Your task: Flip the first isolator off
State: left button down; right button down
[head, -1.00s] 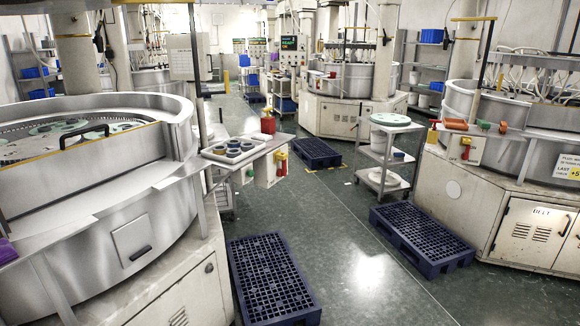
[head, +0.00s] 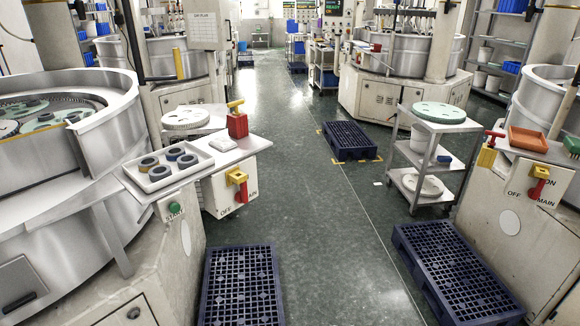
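One isolator (head: 238,182), a red handle on a yellow plate, is on the side box of the left machine, with OFF and MAIN lettering below it. Its red handle appears to point down. Which of these is the first cannot be told from the picture. Neither of my grippers is in view.
Dark blue pallets lie on the floor at front left (head: 241,288), front right (head: 455,272) and farther back (head: 350,141). A wheeled trolley (head: 432,150) stands at right. A shelf with a tray (head: 168,172) juts from the left machine. The central aisle is clear.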

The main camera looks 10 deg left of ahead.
aim_at(241, 197)
jog(key=i+l, duration=0.95)
jog(key=u, duration=0.05)
